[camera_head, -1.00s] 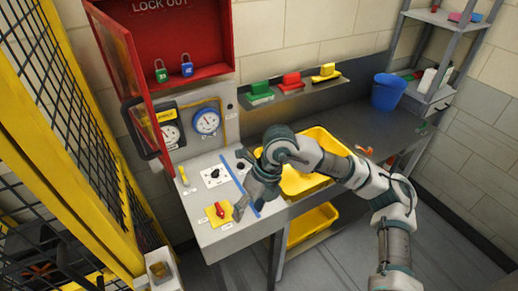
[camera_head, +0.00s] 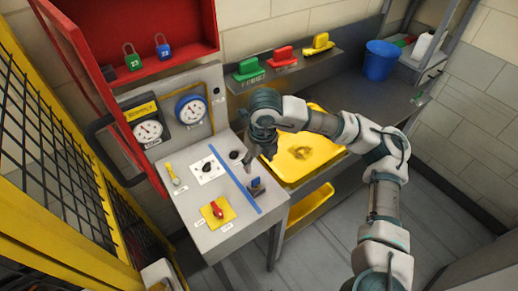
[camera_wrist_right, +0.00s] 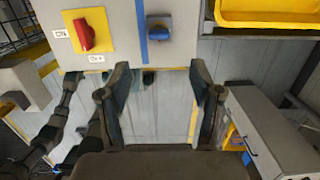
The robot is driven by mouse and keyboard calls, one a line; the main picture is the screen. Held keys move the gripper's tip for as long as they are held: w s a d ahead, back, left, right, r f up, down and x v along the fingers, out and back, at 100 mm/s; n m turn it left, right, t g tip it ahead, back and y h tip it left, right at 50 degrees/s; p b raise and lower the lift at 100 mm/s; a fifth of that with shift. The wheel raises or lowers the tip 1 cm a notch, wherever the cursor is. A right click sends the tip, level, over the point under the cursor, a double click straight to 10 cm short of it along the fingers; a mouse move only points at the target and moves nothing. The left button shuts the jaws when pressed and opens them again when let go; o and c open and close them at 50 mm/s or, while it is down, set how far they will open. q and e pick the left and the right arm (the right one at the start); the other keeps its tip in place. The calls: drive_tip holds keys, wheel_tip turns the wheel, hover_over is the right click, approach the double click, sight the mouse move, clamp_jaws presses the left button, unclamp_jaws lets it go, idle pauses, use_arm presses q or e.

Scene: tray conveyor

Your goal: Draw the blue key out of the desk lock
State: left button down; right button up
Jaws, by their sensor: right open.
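The blue key (camera_head: 256,187) sits at the desk lock, to the right of the blue tape line on the grey desk top (camera_head: 235,228). In the right wrist view the blue key (camera_wrist_right: 158,28) shows beyond the fingertips, roughly centred between them. The lock itself is mostly hidden under the key. My right gripper (camera_head: 258,157) is open and empty, above the desk and behind the key in the head view. Its fingers (camera_wrist_right: 160,75) are spread wide in the wrist view and do not touch the key. My left gripper is not seen.
A red switch on a yellow plate (camera_head: 217,211), a black knob on a white plate (camera_head: 208,168) and a yellow-handled item (camera_head: 173,174) share the desk. A yellow tray (camera_head: 330,150) lies to the right. The red lockout cabinet (camera_head: 170,65) stands behind.

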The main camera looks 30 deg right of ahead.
sight(256, 179)
drive_tip(key=f, duration=0.3)
drive_tip(key=w+f, duration=0.1)
drive_tip(key=f, duration=0.7)
drive_tip(key=shift+w+a+f, duration=0.15)
drive_tip(key=shift+w, duration=0.1)
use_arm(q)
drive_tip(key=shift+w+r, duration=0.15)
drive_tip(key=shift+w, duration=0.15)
use_arm(e)
drive_tip(key=c, duration=1.2)
clamp_jaws()
drive_tip(key=shift+r+p, duration=0.45)
drive_tip(key=shift+r, duration=0.7)
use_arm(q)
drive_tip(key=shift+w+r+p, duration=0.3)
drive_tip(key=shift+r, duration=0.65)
use_arm(e)
drive_tip(key=shift+r, duration=0.7)
